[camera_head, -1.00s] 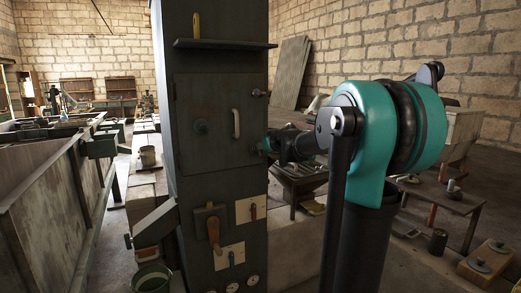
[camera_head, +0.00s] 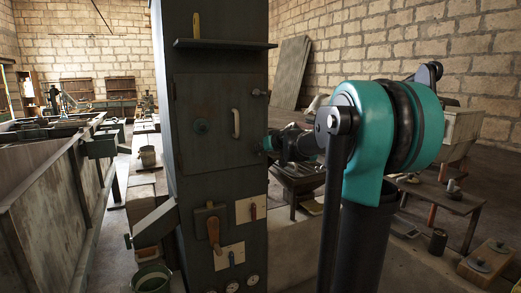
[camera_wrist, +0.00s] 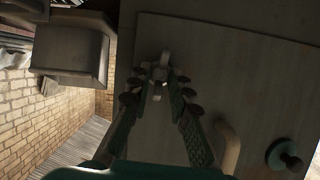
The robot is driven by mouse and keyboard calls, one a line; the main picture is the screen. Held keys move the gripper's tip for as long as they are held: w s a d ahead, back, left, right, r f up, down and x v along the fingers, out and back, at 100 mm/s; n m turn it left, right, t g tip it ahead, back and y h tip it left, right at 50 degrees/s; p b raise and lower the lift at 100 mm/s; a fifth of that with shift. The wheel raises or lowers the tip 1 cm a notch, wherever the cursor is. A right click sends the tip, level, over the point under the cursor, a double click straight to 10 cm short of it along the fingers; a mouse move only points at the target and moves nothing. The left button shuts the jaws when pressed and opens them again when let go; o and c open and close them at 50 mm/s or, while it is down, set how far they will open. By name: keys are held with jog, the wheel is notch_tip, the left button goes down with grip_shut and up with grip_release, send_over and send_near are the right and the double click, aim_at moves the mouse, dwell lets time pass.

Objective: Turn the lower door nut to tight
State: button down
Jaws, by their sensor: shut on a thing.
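The lower door nut (camera_wrist: 158,72) is a pale metal piece with arms, at the edge of the cabinet door (camera_wrist: 225,75) in the wrist view. My gripper (camera_wrist: 156,84) is closed around it from both sides, and the fingertips hide part of it. In the head view my gripper (camera_head: 268,144) is at the lower right edge of the cabinet door (camera_head: 215,148), and the lower nut is hidden there. The upper door nut (camera_head: 258,92) shows at the upper right edge of the door.
The door has a pale handle (camera_head: 236,123) and a round green knob (camera_head: 201,126). A shelf (camera_head: 225,44) juts out above. Levers on plates (camera_head: 213,228) and gauges sit below. A low table (camera_head: 445,198) stands at the right.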

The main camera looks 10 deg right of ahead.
jog(key=shift+w+d+f+m+t+y, duration=0.15)
jog(key=shift+m+y, duration=1)
jog(key=shift+m, duration=1)
jog(key=shift+s+d+f+m+t+y, duration=0.1)
jog(key=shift+d+f+m+t+y, duration=0.1)
jog(key=shift+m+y, duration=1.45)
jog(key=shift+w+d+f+m+t+y, duration=0.15)
jog(key=shift+m+y, duration=0.55)
jog(key=shift+m, duration=1.9)
jog(key=c, duration=1.4)
grip_release()
jog(key=shift+s, duration=0.15)
jog(key=v, duration=1.1)
jog(key=shift+s+d, duration=0.3)
